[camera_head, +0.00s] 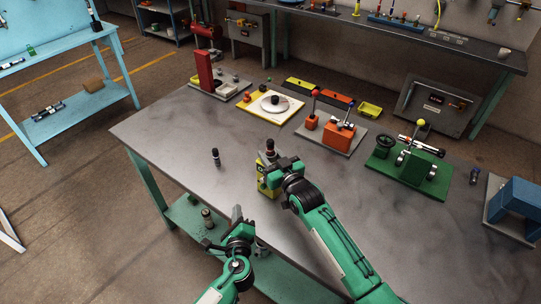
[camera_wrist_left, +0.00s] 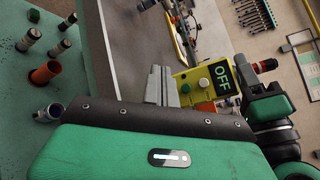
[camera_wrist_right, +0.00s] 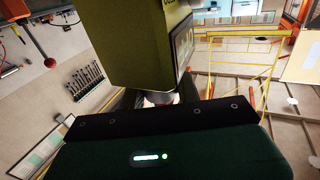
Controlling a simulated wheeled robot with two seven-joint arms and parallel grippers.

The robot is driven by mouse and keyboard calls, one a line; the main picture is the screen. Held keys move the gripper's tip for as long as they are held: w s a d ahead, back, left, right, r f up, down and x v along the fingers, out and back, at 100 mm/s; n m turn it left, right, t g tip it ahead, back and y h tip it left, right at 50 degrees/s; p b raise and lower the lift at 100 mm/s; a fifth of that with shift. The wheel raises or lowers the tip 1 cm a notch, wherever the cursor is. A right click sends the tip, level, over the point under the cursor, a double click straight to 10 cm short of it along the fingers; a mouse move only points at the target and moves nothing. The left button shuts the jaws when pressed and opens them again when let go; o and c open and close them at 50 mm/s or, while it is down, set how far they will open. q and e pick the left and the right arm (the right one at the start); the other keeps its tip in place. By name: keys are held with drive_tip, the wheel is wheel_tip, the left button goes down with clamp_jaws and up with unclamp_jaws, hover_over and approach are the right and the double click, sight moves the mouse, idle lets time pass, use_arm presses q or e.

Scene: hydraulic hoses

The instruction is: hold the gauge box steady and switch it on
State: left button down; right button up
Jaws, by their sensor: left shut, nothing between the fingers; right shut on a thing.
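The gauge box (camera_head: 263,187) is yellow and stands at the table's near edge. In the left wrist view its face (camera_wrist_left: 193,75) has a dark display (camera_wrist_left: 224,80) reading OFF, with a green button (camera_wrist_left: 203,82) and a white button (camera_wrist_left: 185,88). My right gripper (camera_head: 270,163) is shut on the neck at the box's top; a dark and red end (camera_wrist_left: 265,66) sticks out beyond it. The box also fills the top of the right wrist view (camera_wrist_right: 140,45). My left gripper (camera_head: 237,213) is shut and empty, in front of the box and apart from it.
A dark hose fitting (camera_head: 215,157) stands on the table (camera_head: 170,130) left of the box. Stands with orange (camera_head: 333,134) and green (camera_head: 410,165) parts are farther back. A shelf (camera_head: 190,215) below the near edge holds several fittings. The table's middle is clear.

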sight(263, 187)
use_arm(q)
drive_tip(key=shift+s+d+r+m, duration=0.15)
drive_tip(key=shift+s+d+m, duration=0.15)
drive_tip(key=shift+d, duration=0.1)
drive_tip(key=shift+w+d, duration=0.1)
drive_tip(key=shift+d, duration=0.05)
drive_tip(key=shift+w+d, duration=0.85)
drive_tip(key=shift+w, duration=0.25)
drive_tip(key=shift+w+d, duration=0.9)
drive_tip(key=shift+w, duration=0.25)
drive_tip(key=shift+w+d, duration=0.85)
drive_tip(key=shift+w, duration=0.25)
